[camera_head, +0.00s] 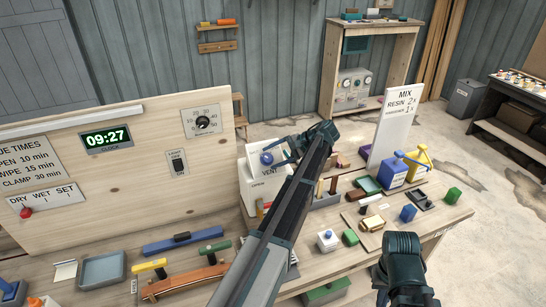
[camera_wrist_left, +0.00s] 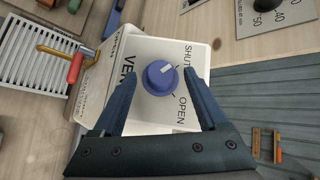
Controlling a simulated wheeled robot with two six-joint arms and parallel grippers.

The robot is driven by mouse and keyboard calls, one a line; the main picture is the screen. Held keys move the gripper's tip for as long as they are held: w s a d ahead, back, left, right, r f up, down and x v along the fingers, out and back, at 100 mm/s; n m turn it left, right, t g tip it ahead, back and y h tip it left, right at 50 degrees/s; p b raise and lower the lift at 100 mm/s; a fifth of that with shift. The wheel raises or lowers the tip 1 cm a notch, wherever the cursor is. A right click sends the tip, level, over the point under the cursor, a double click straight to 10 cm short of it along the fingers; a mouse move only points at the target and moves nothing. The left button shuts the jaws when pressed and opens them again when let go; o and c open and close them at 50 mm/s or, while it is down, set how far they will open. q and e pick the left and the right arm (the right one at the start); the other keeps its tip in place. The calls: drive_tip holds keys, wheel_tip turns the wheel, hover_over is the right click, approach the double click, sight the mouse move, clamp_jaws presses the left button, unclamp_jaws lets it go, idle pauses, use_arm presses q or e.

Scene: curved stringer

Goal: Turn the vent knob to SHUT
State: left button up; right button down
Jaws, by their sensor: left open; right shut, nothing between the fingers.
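The vent box (camera_head: 252,165) is a white box with a blue knob (camera_head: 267,158) on its face. In the left wrist view the knob (camera_wrist_left: 158,80) carries a pale mark pointing up and right, toward the word SHUT (camera_wrist_left: 188,56). The word OPEN (camera_wrist_left: 182,111) is lower. I cannot tell if the mark lines up exactly with SHUT. My left gripper (camera_head: 281,155) is open at the box. In its wrist view its fingers (camera_wrist_left: 161,76) appear either side of the knob, with gaps. My right gripper (camera_head: 405,298) is shut and empty, low at the right, partly cut off.
A wooden board with a clock (camera_head: 107,138) and dial (camera_head: 202,121) stands left of the box. The bench holds blue (camera_head: 392,172) and yellow (camera_head: 418,165) containers, a white sign (camera_head: 395,125), a grey tray (camera_head: 102,268) and several small blocks. My left arm crosses above the bench.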

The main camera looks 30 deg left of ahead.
use_arm(q)
drive_tip(key=p+v, duration=0.7)
drive_tip(key=v, duration=0.6)
drive_tip(key=shift+d, duration=0.25)
drive_tip(key=s+d+f+m+t+h+b, duration=0.1)
drive_tip(key=s+d+f+h+b, duration=0.3)
drive_tip(key=s+d+f+b, duration=0.7)
drive_tip(key=s+d+f+m+t+h+b, duration=0.1)
drive_tip(key=s+d+f+h+b, duration=0.4)
drive_tip(key=s+d+f+b, duration=0.6)
drive_tip(key=s+d+f+t, duration=0.1)
drive_tip(key=s+d+f, duration=0.2)
drive_tip(key=s+f, duration=0.6)
drive_tip(key=shift+s+d+f, duration=0.3)
drive_tip(key=shift+s+f, duration=0.05)
drive_tip(key=shift+s, duration=0.25)
